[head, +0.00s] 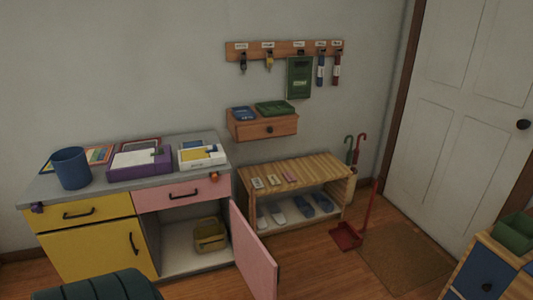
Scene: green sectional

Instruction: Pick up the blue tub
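A blue tub (71,168), round and upright, stands at the left end of the grey top of a low cabinet (112,189). Flat books or mats lie just to its right and partly behind it. Neither of my grippers shows in the head view, and nothing is touching the tub from above.
A purple box (139,161) and a white box (202,156) lie on the cabinet top. The pink cabinet door (254,254) hangs open, with a yellow basket (210,235) inside. A dark green rounded thing (98,287) is at the lower left. A slatted bench (320,173) stands right.

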